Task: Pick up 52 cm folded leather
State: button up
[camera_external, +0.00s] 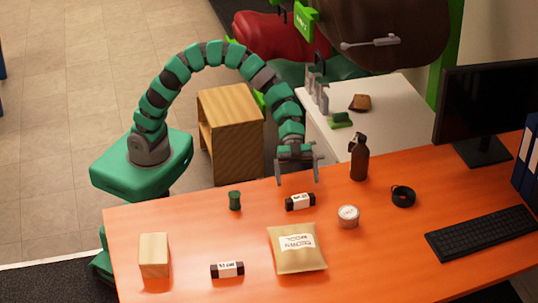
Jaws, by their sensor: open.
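Two dark brown folded pieces with white labels lie on the orange desk (180,228). The far labelled piece (300,201) is near the desk's back edge, and the near labelled piece (227,269) is toward the front left. Their label print is too small to read surely, so I cannot tell which is 52 cm. My gripper (299,180) is open and empty, pointing down, with its fingers spread just behind and above the far piece. I see no contact between them.
Around the pieces are a green spool (235,200), a tan packet (297,258), a round tin (348,216), a brown bottle (359,158), a black tape roll (403,196) and a pale block (154,255). A keyboard (485,235) and monitor (490,105) are at right.

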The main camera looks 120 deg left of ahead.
aim_at(301, 196)
jog(key=shift+b+x, duration=0.8)
jog(key=shift+x, duration=1.95)
jog(key=shift+w+r, duration=0.1)
jog(key=shift+r, duration=0.05)
jog(key=c, duration=0.7)
